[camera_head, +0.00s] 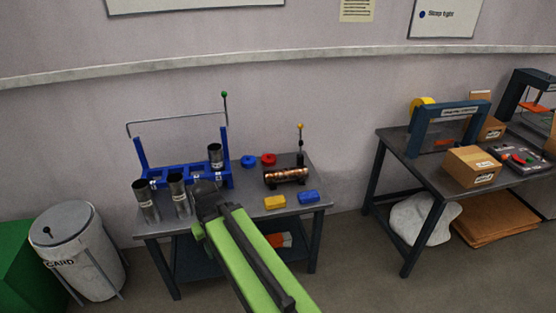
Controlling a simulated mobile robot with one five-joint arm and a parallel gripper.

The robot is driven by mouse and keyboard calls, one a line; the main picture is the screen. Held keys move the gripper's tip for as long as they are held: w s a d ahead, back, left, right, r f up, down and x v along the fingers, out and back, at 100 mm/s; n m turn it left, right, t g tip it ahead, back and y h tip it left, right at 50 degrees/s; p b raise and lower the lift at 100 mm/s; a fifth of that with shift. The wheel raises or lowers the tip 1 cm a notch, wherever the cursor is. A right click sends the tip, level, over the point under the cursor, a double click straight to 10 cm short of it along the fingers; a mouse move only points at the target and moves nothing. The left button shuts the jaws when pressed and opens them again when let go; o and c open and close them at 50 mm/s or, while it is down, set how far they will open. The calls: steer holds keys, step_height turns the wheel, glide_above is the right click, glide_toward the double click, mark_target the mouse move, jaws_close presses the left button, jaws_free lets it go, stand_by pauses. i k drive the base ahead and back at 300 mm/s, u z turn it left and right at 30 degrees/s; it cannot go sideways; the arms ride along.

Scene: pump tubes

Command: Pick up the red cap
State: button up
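The red cap (268,159) lies on the back part of the grey metal table (240,198), just right of a blue cap (249,161). It is a small red ring-like piece. My green arm reaches in from the bottom right, and my gripper (205,188) is over the table's left middle, in front of the blue rack. It is to the left and nearer than the red cap, apart from it. The gripper's fingers are dark and small here, so their opening cannot be told.
A blue rack (190,181) and metal tubes (146,201) crowd the table's left. A second table (420,170) is at right, a bin (80,250) at left.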

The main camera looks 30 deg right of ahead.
mark_target(269, 159)
steer(key=z, duration=0.05)
steer(key=i, duration=2)
